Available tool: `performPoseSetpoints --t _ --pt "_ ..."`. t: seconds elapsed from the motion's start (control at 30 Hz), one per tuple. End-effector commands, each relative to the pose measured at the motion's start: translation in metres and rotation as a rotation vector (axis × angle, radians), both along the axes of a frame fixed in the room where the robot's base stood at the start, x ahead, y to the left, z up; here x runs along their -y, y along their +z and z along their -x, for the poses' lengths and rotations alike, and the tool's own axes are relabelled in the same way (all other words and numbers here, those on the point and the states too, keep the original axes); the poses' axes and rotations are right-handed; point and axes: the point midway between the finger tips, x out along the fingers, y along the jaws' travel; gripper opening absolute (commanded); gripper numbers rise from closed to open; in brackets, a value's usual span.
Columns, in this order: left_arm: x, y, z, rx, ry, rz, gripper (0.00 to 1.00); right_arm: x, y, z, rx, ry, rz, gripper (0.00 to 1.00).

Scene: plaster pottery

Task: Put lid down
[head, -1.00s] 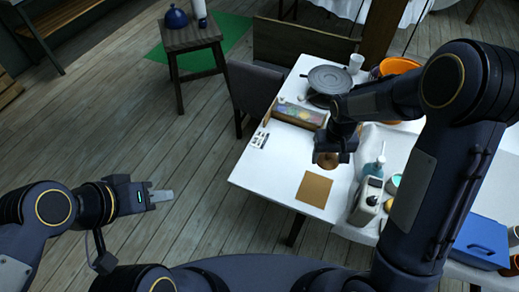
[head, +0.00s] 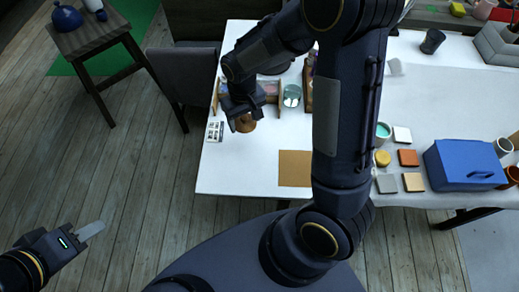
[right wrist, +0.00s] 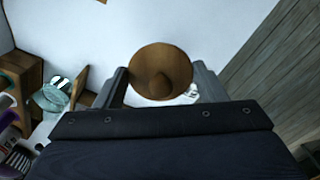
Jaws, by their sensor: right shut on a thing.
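A round brown lid (right wrist: 160,72) with a knob is held between the two fingers of my right gripper (right wrist: 160,85) in the right wrist view. In the head view the lid (head: 246,124) shows just below my right gripper (head: 244,108), over the left part of the white table (head: 225,170). I cannot tell whether the lid touches the table. My left gripper (head: 90,231) is away from the table, over the wooden floor at the lower left.
A tan square mat (head: 295,168) lies right of the lid. A small white card with dark marks (head: 214,132) lies left of it. A glass jar (head: 292,96) and a wooden box stand behind. A blue box (head: 465,164) is at the right. The table's front left is clear.

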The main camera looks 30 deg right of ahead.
Motion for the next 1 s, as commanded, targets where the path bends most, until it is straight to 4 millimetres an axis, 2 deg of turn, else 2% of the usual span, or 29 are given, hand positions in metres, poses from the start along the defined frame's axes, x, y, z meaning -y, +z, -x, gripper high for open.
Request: performPoseSetpoints --t 0.03,0.17,0.3,0.5,0.6,0.7,0.77,0.87,1.0 --pt "0.0 -0.019 0.0 -0.001 0.0 0.0 0.36 0.001 -0.004 0.011 0.007 0.012 -0.006 0.42" --pt "0.0 -0.038 0.0 0.0 0.0 0.0 0.36 0.004 0.007 0.044 0.008 0.053 -0.007 0.42" --pt "0.0 -0.064 0.0 0.0 0.0 0.0 0.36 0.013 0.012 0.087 0.009 0.109 -0.005 0.42" --pt "0.0 -0.088 0.0 0.0 0.0 0.0 0.36 0.024 0.013 0.138 0.008 0.177 0.001 0.42" --pt "0.0 -0.094 0.0 0.0 0.0 0.0 0.36 0.027 0.013 0.153 0.007 0.197 0.003 0.42" --pt "0.0 -0.096 0.0 0.0 0.0 0.0 0.36 0.029 0.012 0.158 0.003 0.208 0.004 0.42" --pt "0.0 -0.097 0.0 0.0 0.0 0.0 0.36 0.03 0.009 0.155 0.0 0.211 0.003 0.42" --pt "0.0 -0.097 0.0 0.0 0.0 0.0 0.36 0.032 0.0 0.138 -0.004 0.213 0.002 0.42" --pt "0.0 -0.097 0.0 0.0 0.0 0.0 0.36 0.037 -0.014 0.103 -0.004 0.211 0.001 0.42"
